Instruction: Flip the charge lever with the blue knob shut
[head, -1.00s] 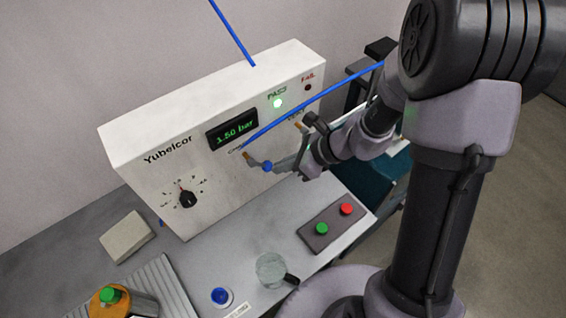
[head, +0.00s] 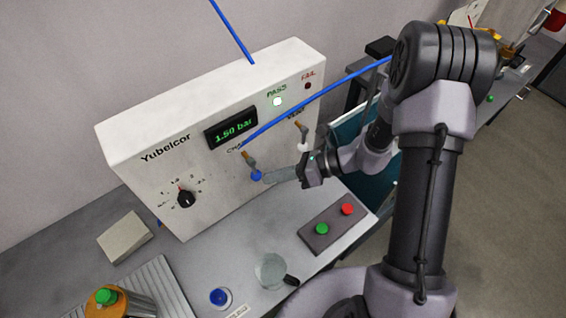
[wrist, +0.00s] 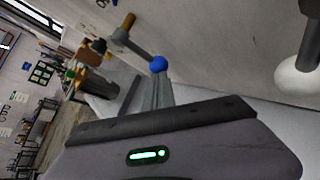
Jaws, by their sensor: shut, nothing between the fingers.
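The charge lever is a grey arm on a brass stem at the front of the white Yubelcor box (head: 222,165). Its blue knob (head: 256,176) hangs down and slightly right of the stem. In the wrist view the blue knob (wrist: 158,64) is just beyond the closed fingertips. My gripper (head: 266,178) is shut and empty, its tips at the right side of the knob. They touch or nearly touch; I cannot tell which. The display (head: 231,129) reads 1.50 bar and the PASS lamp (head: 277,101) glows.
A blue tube (head: 320,95) crosses above my wrist. A button box (head: 334,222), a glass cup (head: 270,270) and a dial (head: 186,199) are nearby.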

